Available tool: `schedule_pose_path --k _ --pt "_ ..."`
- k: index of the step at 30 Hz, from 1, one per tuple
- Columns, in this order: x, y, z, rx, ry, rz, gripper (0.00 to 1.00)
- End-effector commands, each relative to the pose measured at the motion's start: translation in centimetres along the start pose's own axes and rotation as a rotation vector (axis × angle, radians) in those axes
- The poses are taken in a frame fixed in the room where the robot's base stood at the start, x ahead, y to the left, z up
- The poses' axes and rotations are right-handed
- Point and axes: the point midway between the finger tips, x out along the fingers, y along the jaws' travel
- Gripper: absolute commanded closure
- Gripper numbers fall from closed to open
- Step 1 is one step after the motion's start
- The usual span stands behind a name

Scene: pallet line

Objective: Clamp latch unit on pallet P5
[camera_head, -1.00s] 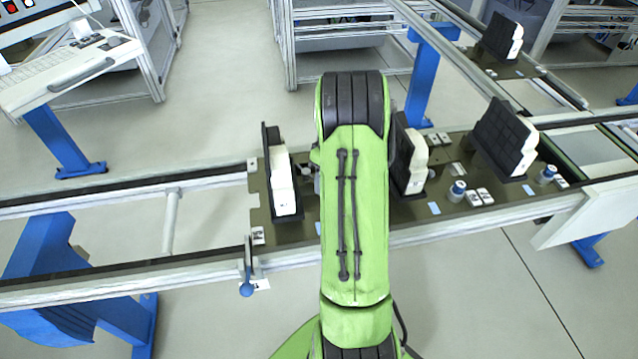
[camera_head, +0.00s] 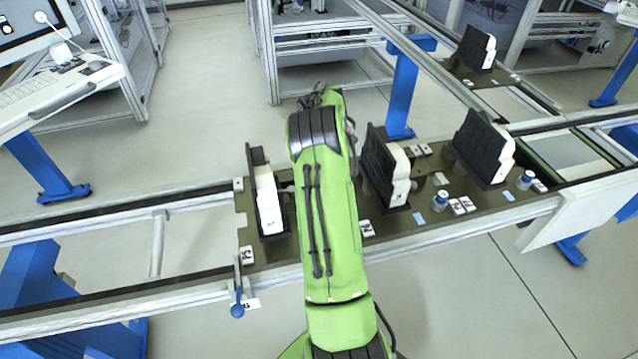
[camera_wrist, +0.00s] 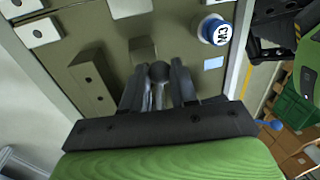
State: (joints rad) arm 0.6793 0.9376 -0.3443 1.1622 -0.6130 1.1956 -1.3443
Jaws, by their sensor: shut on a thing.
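My gripper (camera_wrist: 158,85) shows in the wrist view, its two dark fingers closed in on a grey round-ended knob (camera_wrist: 160,72) with a pale stem below it. Behind it lies an olive-brown pallet plate (camera_wrist: 85,48). A grey block with two holes (camera_wrist: 92,80) sits left of the fingers, and a blue-and-white cylinder marked M3 (camera_wrist: 215,30) sits to the upper right, apart from them. In the head view my green arm crosses the pallet plate (camera_head: 285,250), and my gripper is hidden behind it.
Upright black holders with white parts stand left (camera_head: 265,200) and right (camera_head: 388,170) of my arm, with another farther right (camera_head: 482,150). A blue-knobbed lever (camera_head: 237,309) hangs at the front rail (camera_head: 180,292). Open floor lies in front of the rail.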

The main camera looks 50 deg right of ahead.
Motion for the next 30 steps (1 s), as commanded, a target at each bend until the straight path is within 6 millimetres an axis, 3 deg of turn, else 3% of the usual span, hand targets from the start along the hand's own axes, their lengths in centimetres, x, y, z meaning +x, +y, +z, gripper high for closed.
schedule_pose_path --k 12,28,29,30 --pt "-0.3 1.3 0.1 -0.171 -0.034 0.001 1.0" --pt "-0.4 1.5 0.1 -0.19 -0.038 0.002 1.0" --pt "-0.4 1.5 0.1 -0.19 -0.038 0.002 0.69" --pt "-0.4 1.5 0.1 -0.19 -0.037 0.002 0.63"
